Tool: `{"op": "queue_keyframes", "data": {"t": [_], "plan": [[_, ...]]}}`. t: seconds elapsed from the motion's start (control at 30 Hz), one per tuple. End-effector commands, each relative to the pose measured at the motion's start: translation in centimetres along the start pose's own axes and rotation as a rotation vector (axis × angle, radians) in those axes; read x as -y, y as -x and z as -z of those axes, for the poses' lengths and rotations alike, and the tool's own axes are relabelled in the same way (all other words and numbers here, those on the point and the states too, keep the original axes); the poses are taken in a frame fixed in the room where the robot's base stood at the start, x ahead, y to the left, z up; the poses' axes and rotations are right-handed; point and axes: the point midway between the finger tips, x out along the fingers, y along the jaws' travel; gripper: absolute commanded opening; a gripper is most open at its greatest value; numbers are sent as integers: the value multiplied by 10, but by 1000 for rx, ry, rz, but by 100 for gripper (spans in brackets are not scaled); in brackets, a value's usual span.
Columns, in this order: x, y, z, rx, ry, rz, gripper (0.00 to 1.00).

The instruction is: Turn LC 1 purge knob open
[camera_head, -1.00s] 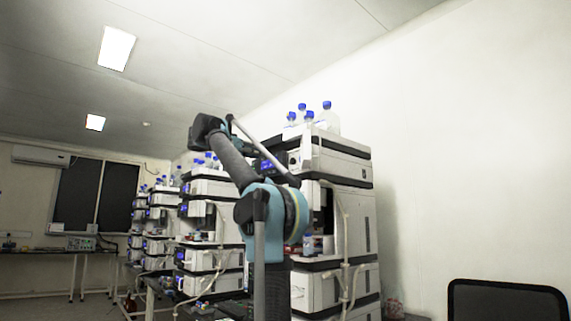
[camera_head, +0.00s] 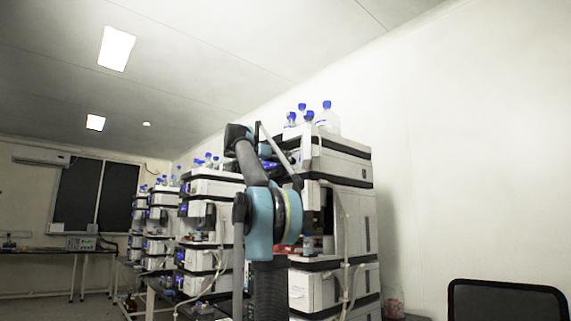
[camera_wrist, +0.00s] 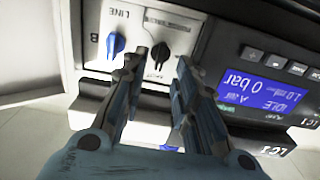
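In the wrist view, the LC 1 front panel is upside down. A small dark knob (camera_wrist: 160,52) sits on the white plate below the partly readable purge label, between my fingertips. My gripper (camera_wrist: 162,58) is open, one finger on each side of this knob; I cannot tell whether either touches it. A blue knob (camera_wrist: 116,44) marked LINE is to the left, outside the fingers. The blue display (camera_wrist: 262,92) reads 0 bar and IDLE, with LC 1 labels (camera_wrist: 305,122) near it. In the head view, my arm hides the gripper and knob.
The near instrument stack (camera_head: 340,160) carries several blue-capped bottles (camera_head: 327,118) on top. More stacks (camera_head: 208,215) stand behind to the left. Tubing (camera_head: 346,240) hangs down the near stack's front. A dark chair (camera_head: 507,300) is at lower right.

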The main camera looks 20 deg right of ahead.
Motion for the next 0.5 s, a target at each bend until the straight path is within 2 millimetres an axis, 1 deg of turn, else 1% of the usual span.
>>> {"op": "queue_keyframes", "data": {"t": [0.03, 0.2, 0.33, 0.5], "plan": [[-1, -8, 0, 0, 0, -3, 28], [0, -24, 0, 0, 0, -2, 28], [0, -29, 0, 0, 0, -1, 28], [0, -30, 0, 0, 0, 0, 28]]}}
